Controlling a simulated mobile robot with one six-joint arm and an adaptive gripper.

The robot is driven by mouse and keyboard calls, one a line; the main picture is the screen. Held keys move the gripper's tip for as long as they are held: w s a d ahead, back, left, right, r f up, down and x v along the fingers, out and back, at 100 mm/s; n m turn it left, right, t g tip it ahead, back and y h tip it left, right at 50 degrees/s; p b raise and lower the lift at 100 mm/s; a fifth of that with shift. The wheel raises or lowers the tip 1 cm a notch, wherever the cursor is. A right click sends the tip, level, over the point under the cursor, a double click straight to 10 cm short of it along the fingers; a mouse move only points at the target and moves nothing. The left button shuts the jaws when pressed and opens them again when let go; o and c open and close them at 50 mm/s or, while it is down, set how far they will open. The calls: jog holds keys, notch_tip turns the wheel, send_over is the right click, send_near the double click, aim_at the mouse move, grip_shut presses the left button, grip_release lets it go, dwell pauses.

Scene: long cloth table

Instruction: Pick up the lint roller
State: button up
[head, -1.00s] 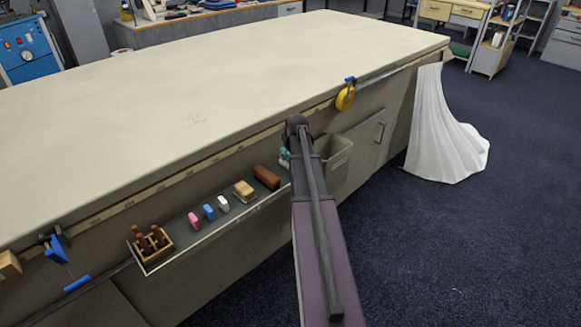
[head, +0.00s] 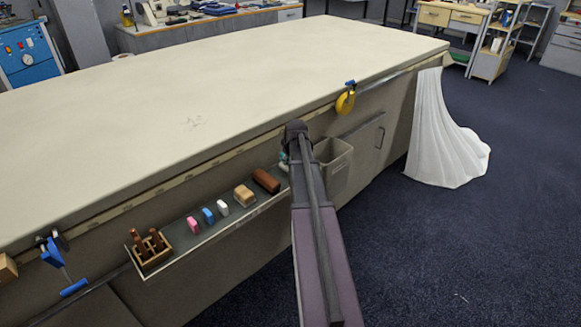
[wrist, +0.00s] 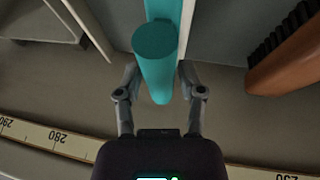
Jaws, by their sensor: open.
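The lint roller (wrist: 157,60) shows in the wrist view as a teal, rounded handle, with its end toward my camera. In the head view only a small teal and white bit of it (head: 283,158) shows beside my arm, at the right end of the narrow shelf. My gripper (wrist: 158,72) is open, with one finger on each side of the teal handle. I cannot tell whether the fingers touch it. My arm hides most of the roller and the gripper in the head view.
A brown brush (wrist: 290,60) lies right of the gripper. A grey bin (head: 335,158) hangs right of my arm. The shelf (head: 180,236) also holds small coloured blocks and a wooden box (head: 150,258). A measuring tape strip (wrist: 60,140) runs along the table edge.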

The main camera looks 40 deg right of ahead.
grip_shut()
jog(key=shift+r, duration=0.15)
notch_tip(320, 180, up, 4)
jog(key=p, duration=0.4)
jog(key=shift+f, duration=0.2)
jog(key=s+d, duration=0.2)
jog(key=s, duration=0.5)
jog(key=s+d+r+p, duration=0.1)
jog(key=s+d, duration=0.2)
jog(key=s, duration=0.5)
jog(key=shift+s, duration=0.1)
grip_release()
grip_shut()
